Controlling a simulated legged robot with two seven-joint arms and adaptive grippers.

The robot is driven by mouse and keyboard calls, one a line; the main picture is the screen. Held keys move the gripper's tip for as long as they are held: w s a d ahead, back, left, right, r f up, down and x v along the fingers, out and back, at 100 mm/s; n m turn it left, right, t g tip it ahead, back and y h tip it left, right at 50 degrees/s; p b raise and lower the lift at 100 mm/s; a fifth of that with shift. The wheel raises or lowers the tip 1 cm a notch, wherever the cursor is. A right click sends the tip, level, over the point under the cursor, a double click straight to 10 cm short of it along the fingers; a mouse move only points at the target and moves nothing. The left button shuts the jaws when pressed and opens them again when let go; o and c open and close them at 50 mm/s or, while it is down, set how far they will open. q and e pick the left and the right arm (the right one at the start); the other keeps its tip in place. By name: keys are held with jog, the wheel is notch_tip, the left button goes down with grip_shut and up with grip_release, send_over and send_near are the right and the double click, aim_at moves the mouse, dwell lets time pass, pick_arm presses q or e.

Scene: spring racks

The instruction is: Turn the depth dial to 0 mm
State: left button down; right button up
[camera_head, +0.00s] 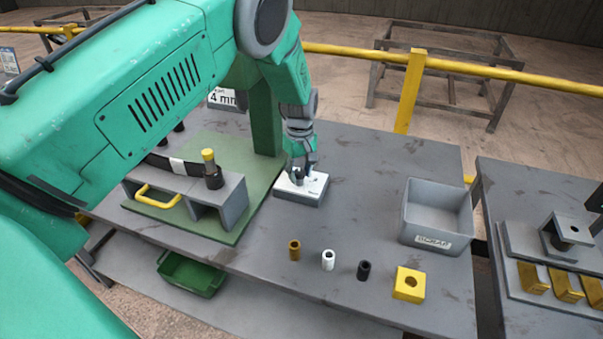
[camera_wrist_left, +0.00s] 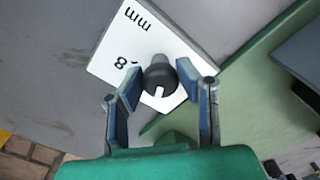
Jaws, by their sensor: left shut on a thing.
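The depth dial is a grey box with a white face plate (camera_head: 316,184) on the table, right of the green base plate. In the left wrist view the white face (camera_wrist_left: 118,43) carries "mm" and an "8" left of the knob. The round dark dial knob (camera_wrist_left: 158,70) has a white pointer mark aimed toward the bottom of that picture. My left gripper (camera_head: 298,175) is down at the dial. The other numbers are hidden or out of view. My right gripper is not in view.
A grey press frame with a yellow handle (camera_head: 158,196) stands on the green base plate (camera_head: 262,188). A sign reading "4 mm" (camera_head: 224,98) is partly hidden by my arm. Small cylinders, a yellow block (camera_head: 408,290) and a grey scrap bin (camera_head: 437,213) stand to the right.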

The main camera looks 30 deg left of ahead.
aim_at(298, 171)
pick_arm(q)
jog(key=n, duration=0.3)
jog(key=w+r+n, duration=0.1)
jog(key=shift+a+n, duration=0.3)
jog(key=shift+n, duration=0.1)
dwell(0.4)
jog(key=c, duration=1.2)
grip_release()
jog(key=shift+r, duration=0.1)
jog(key=shift+s, duration=0.4)
jog(key=shift+w+r, duration=0.15)
jog(key=shift+r, duration=0.1)
notch_tip(298, 171, up, 11)
jog(key=shift+r, duration=0.1)
jog(key=shift+s, duration=0.2)
